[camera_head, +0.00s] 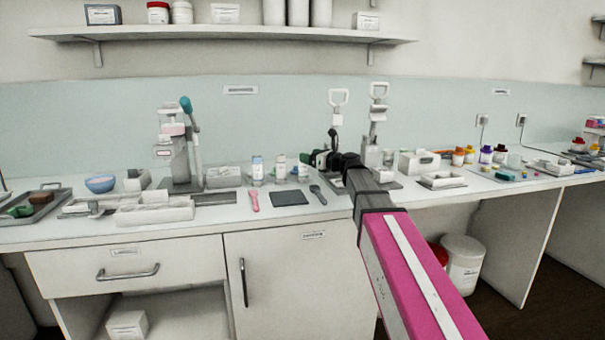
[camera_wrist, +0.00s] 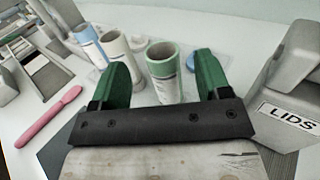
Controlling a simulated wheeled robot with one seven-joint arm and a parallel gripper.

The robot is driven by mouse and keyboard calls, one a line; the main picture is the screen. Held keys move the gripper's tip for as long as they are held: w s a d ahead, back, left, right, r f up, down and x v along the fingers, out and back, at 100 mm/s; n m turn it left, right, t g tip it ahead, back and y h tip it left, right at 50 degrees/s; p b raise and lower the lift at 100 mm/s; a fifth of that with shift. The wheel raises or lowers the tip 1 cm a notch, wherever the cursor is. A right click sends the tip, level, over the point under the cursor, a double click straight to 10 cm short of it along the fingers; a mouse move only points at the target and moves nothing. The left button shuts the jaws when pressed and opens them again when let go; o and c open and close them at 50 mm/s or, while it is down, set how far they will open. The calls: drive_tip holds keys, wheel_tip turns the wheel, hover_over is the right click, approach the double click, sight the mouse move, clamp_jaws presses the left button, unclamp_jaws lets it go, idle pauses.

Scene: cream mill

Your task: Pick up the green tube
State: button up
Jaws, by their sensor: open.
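The green tube (camera_wrist: 163,72) stands upright on the counter, a pale cylinder with a green rim and a printed label. In the wrist view it shows between and just beyond the two green fingers of my gripper (camera_wrist: 163,62). The fingers are apart with nothing gripped. The tube's lower part is hidden behind the gripper's dark bar. In the head view my gripper (camera_head: 316,158) is low over the counter, beside the green tube (camera_head: 303,168), which is small there. A cream tube (camera_wrist: 117,46) and a blue tube (camera_wrist: 90,46) stand to its left.
A pink spoon-like tool (camera_wrist: 50,116) lies to the left. A grey box labelled LIDS (camera_wrist: 287,100) stands close on the right. A press (camera_head: 174,150) stands further left.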

drive_tip(key=x, duration=0.6)
drive_tip(key=shift+d, duration=0.1)
drive_tip(key=c, duration=1.2)
